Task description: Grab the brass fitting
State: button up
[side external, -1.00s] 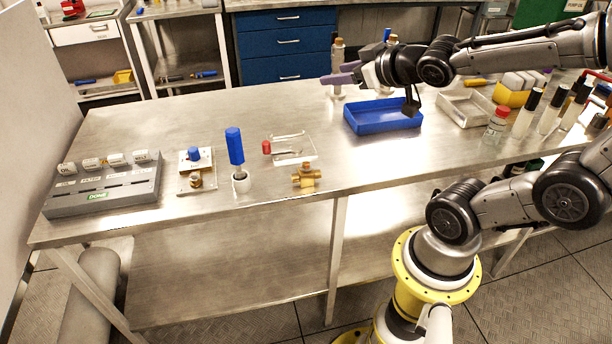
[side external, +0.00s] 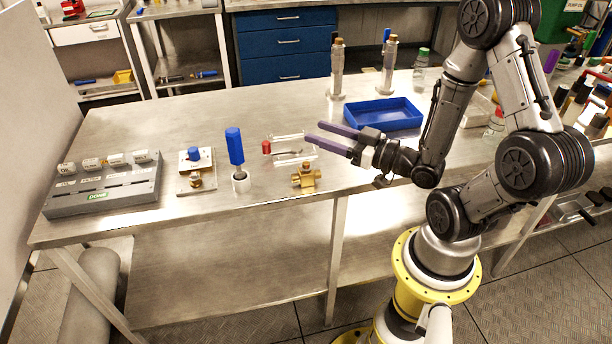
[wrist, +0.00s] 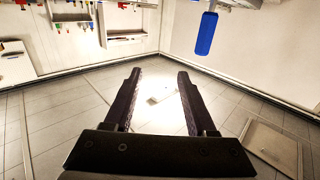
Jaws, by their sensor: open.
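The brass fitting (side external: 306,177) is a small gold tee-shaped piece. It rests near the front edge of the steel table, right of the blue-handled tool, in the side external view. My gripper (side external: 314,132) is open and empty, its purple fingers pointing left. In the picture its tips are above the fitting, over the clear tray, and apart from the fitting. In the wrist view my gripper (wrist: 158,75) shows two dark fingers spread apart with nothing between them. I cannot make out the fitting in the wrist view.
A clear tray (side external: 290,159) with a red-ended tool lies behind the fitting. A blue-handled tool (side external: 235,147) stands upright to its left. A blue bin (side external: 383,113) sits behind my gripper. The table's front edge is close to the fitting.

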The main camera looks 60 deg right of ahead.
aim_at(309, 167)
notch_tip(309, 167, down, 10)
jog(key=shift+f, duration=0.1)
jog(key=shift+w+f, duration=0.15)
jog(key=shift+w, duration=3.65)
grip_shut()
